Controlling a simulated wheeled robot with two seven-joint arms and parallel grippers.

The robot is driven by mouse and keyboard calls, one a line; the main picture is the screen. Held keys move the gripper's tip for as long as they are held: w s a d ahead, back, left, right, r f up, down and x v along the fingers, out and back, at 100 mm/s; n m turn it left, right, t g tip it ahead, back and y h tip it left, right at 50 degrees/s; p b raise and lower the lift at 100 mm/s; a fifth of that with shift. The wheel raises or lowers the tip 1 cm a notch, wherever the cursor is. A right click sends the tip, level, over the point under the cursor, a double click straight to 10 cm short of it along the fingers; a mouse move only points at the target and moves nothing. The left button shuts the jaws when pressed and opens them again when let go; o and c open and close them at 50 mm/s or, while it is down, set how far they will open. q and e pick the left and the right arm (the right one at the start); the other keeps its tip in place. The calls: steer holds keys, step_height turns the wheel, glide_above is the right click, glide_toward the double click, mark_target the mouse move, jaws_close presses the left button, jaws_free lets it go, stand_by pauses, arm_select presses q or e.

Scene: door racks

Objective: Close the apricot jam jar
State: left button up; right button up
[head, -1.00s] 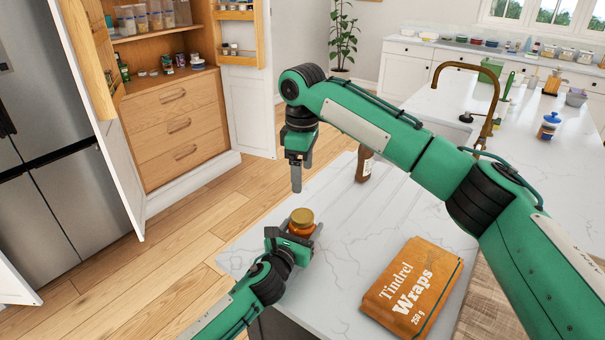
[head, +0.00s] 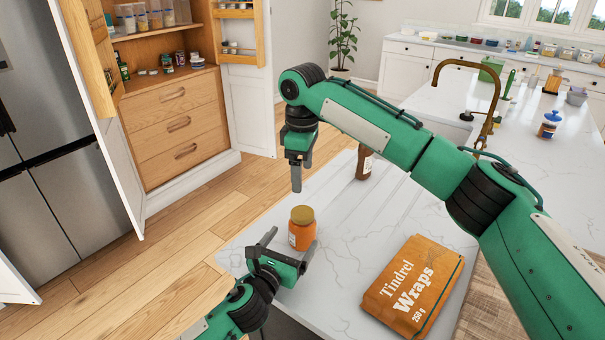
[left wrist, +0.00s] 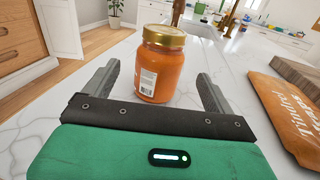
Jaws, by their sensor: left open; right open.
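The apricot jam jar (head: 301,233) stands upright on the white marble counter, with orange contents and a gold lid (head: 302,215) on its mouth. In the left wrist view the jar (left wrist: 158,80) and its lid (left wrist: 164,36) show beyond the fingers; the lid looks level, but I cannot tell how tight it is. My left gripper (head: 291,246) is open and empty, just in front of the jar and apart from it. It also shows in the left wrist view (left wrist: 158,88). My right gripper (head: 297,178) hangs pointing down above the counter, behind the jar and higher; its fingers overlap in view.
An orange Tindrel Wraps packet (head: 413,287) lies on the counter to the right. A brown bottle (head: 364,163) stands behind, near the right arm. A brass tap (head: 494,100) rises farther back. The counter around the jar is clear.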

arm_select(q)
steer(key=v, duration=0.7)
steer(key=shift+b, duration=0.4)
steer(key=shift+w, duration=0.1)
